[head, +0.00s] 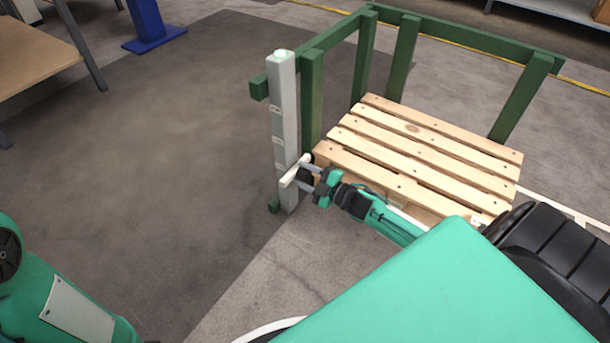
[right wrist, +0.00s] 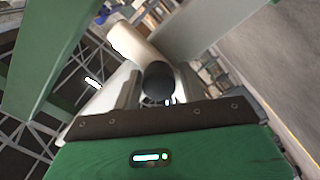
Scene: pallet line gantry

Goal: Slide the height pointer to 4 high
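The upright light-grey post (head: 283,120) stands at the near left corner of the green frame, with several small plates or marks down its front face. The white height pointer (head: 291,176) sits low on the post as a short slanted bar. In the right wrist view the pale pointer bar (right wrist: 138,44) ends in a round black knob (right wrist: 158,81). My right gripper (head: 309,177) is at the pointer, its two fingers apart on either side of the knob, with some gap visible. The mark labels are too small to read. My left gripper is outside the view.
A wooden pallet (head: 420,150) lies inside the green frame (head: 460,37), right of the post. A blue stand (head: 150,25) and a wooden-topped table (head: 35,50) are at the upper left. The floor left of the post is clear.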

